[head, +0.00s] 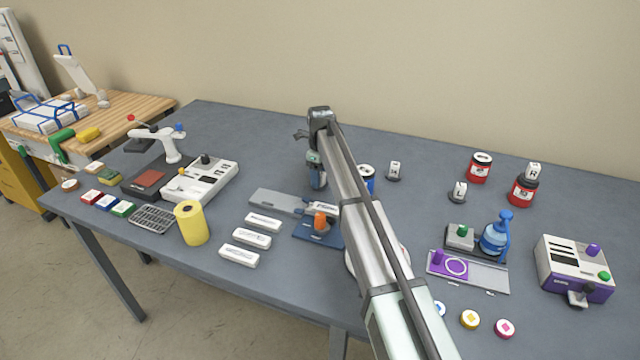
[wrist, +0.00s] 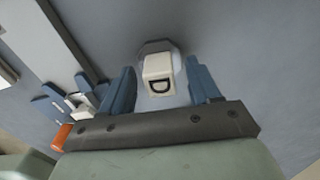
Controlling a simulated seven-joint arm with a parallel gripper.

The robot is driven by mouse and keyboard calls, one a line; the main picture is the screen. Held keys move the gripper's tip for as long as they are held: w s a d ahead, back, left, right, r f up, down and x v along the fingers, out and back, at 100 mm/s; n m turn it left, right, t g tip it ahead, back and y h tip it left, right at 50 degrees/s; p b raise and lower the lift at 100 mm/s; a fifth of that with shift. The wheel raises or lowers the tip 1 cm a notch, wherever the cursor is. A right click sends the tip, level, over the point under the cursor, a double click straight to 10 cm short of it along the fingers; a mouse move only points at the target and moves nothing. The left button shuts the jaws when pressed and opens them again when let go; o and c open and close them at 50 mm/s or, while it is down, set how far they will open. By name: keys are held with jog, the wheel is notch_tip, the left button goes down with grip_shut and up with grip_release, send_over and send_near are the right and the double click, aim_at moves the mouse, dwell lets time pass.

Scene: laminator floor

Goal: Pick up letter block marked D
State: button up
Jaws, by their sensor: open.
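The letter block marked D (wrist: 158,74) is a small white block with a dark D on its face. In the wrist view it stands on a grey round base (wrist: 155,46), between and just beyond the fingers. My gripper (wrist: 163,85) is open, with one blue finger on each side of the block and visible gaps between. In the head view my gripper (head: 317,180) points down over the table at the middle. The D block is not visible there, hidden by my gripper and arm.
White blocks marked H (head: 394,169) and L (head: 459,189) and one marked R (head: 534,170) on a red jar (head: 522,192) stand to the right. A blue can (head: 367,180) is close by my arm.

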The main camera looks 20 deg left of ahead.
jog(key=shift+f, duration=0.5)
jog(key=shift+c, duration=0.2)
grip_shut()
